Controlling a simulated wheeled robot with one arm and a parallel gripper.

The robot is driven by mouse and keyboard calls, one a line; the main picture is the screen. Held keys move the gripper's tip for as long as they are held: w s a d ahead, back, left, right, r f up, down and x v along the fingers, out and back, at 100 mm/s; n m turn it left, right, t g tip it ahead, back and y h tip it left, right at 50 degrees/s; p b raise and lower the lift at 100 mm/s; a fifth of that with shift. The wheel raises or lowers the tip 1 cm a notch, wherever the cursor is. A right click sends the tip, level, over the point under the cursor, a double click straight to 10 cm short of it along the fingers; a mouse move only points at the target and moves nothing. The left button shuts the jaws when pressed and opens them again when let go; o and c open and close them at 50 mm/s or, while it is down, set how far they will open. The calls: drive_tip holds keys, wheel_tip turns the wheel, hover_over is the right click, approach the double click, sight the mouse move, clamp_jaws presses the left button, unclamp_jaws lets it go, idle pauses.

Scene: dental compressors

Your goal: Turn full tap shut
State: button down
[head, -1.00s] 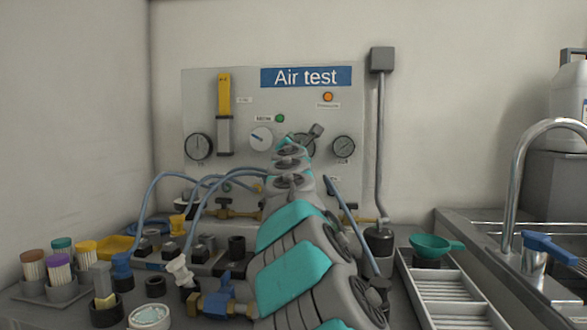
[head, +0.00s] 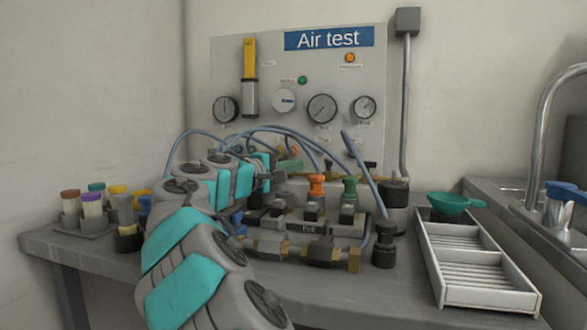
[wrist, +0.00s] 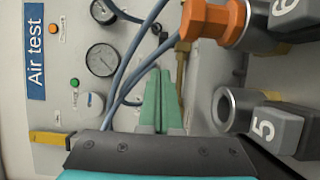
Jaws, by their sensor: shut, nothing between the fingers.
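My gripper (head: 291,166) is shut and empty. Its green fingers (wrist: 160,78) lie together in the wrist view, pointing toward the panel, behind and above the manifold. A "Full" label (head: 308,228) is on the manifold's front in the head view. Just below it is a dark tap-like fitting (head: 320,249) in a line of brass fittings (head: 272,244). I cannot tell its handle's position, and my gripper is apart from it. The tap is not clear in the wrist view. My arm hides the manifold's left end.
An orange fitting (head: 316,186) and a green one (head: 349,188) stand on the manifold. Blue hoses (head: 205,135) arch behind it toward the gauge panel (head: 300,75). A white rack (head: 475,262) and green funnel (head: 452,204) are right. The front bench is clear.

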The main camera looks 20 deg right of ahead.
sight(328, 165)
drive_tip(key=x, duration=0.8)
